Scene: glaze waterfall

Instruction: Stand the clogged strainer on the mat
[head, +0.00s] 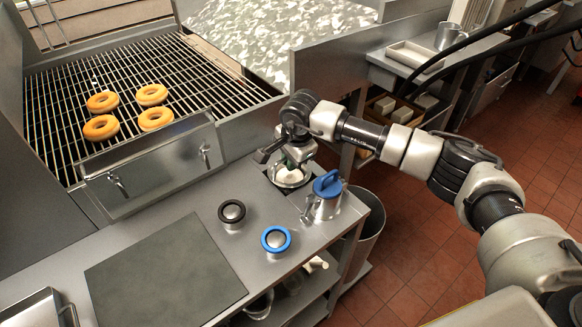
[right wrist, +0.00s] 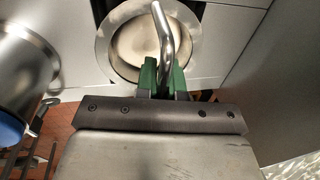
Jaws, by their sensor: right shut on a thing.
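The handle reaches over a round metal strainer (right wrist: 108,42) with a pale, smooth filling. The strainer also shows below the gripper in the head view (head: 290,181), partly hidden by it. It sits in or just over the opening; I cannot tell which. A flat dark grey mat (head: 165,275) lies bare on the counter, at the lower left. My left gripper is not in view.
A metal pitcher with a blue lid (head: 327,190) stands close to the right of the strainer. A black-ringed round part (head: 231,212) and a blue-ringed one (head: 276,240) stand between strainer and mat. Several doughnuts (head: 155,117) lie on the wire rack (head: 190,75) behind.

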